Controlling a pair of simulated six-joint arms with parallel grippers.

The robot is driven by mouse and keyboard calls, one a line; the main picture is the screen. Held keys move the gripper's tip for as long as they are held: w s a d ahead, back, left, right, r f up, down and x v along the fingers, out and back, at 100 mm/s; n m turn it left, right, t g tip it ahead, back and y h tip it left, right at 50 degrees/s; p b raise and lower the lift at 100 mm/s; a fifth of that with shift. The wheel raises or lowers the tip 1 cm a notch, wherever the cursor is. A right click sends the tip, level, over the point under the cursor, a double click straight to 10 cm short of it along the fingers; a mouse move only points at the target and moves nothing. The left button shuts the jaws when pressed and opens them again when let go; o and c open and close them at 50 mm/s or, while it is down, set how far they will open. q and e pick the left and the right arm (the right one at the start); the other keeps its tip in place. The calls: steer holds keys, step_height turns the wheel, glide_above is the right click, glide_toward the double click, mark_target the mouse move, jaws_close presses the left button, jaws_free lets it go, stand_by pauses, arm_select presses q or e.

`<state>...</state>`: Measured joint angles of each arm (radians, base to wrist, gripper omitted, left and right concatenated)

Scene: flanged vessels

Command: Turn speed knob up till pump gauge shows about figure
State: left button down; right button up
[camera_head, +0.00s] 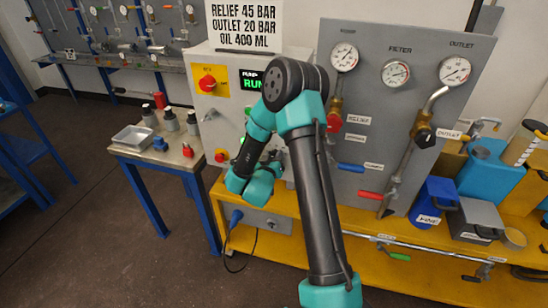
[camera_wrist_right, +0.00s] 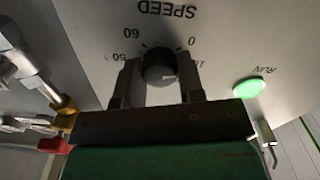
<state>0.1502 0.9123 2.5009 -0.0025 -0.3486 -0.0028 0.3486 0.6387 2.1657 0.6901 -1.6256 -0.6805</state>
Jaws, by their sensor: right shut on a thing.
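The black speed knob (camera_wrist_right: 159,66) sits on the light panel under the word SPEED in the right wrist view, with 0 and 60 printed around it. My right gripper (camera_wrist_right: 160,82) is shut on the knob, one finger on each side. In the head view my right arm hides the knob. The pump gauge (camera_head: 344,57) is a white dial at the upper left of the grey panel; its needle is too small to read surely. My left gripper is not in view.
A green RUN light (camera_wrist_right: 249,88) is beside the knob in the right wrist view. The control box has a lit RUN display (camera_head: 252,81) and a red button (camera_head: 207,83). A sign (camera_head: 244,25) stands above. A small table (camera_head: 178,160) with bottles stands left.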

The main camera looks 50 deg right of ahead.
steer(key=shift+c, duration=1)
steer(key=shift+m, duration=0.3)
steer(key=shift+m, duration=1.2)
steer(key=o, duration=0.9)
steer(key=shift+a, duration=0.1)
